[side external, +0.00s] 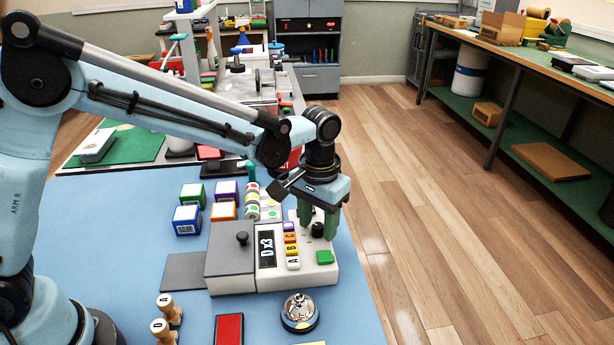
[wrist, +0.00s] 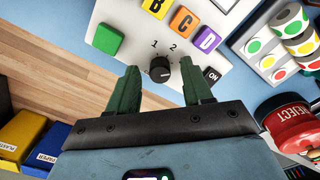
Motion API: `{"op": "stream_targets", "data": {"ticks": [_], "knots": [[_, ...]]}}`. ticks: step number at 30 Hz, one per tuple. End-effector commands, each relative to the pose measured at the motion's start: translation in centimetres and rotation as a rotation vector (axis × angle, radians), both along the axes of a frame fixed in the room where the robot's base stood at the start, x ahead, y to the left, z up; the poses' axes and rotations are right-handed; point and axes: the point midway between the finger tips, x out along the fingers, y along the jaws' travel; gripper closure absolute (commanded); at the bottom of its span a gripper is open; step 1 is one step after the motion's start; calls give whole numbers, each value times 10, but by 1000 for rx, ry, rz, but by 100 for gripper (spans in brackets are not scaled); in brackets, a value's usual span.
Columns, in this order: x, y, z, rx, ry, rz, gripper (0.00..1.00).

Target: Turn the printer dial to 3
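The printer (side external: 265,284) is a grey and white box on the blue mat, with a display reading "D x3". Its black dial (side external: 317,231) is on the white top panel and also shows in the wrist view (wrist: 160,70). The marks 1 and 2 are visible beside the dial; a 3 is not readable. The dial's exact pointer direction is hard to tell. My gripper (side external: 317,222) has green fingers pointing down at the dial. In the wrist view my gripper (wrist: 159,68) is open, with the dial showing between its fingertips and a gap on both sides.
Beside the dial are a green button (wrist: 107,39), coloured letter buttons (wrist: 182,20) and a black ON switch (wrist: 212,75). Label rolls (wrist: 290,20) and a red REJECT stamp (wrist: 290,122) are nearby. Coloured boxes (side external: 187,220) and a chrome bell (side external: 299,311) stand around the printer.

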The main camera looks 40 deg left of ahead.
Motion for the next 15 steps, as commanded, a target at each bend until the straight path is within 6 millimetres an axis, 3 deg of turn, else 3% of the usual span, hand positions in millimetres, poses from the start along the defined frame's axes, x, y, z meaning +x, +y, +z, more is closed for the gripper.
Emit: {"op": "stream_targets", "data": {"ticks": [8, 15], "knots": [[0, 0, 5, 0, 0, 1, 50], [0, 0, 40, 0, 0, 1, 50]]}}
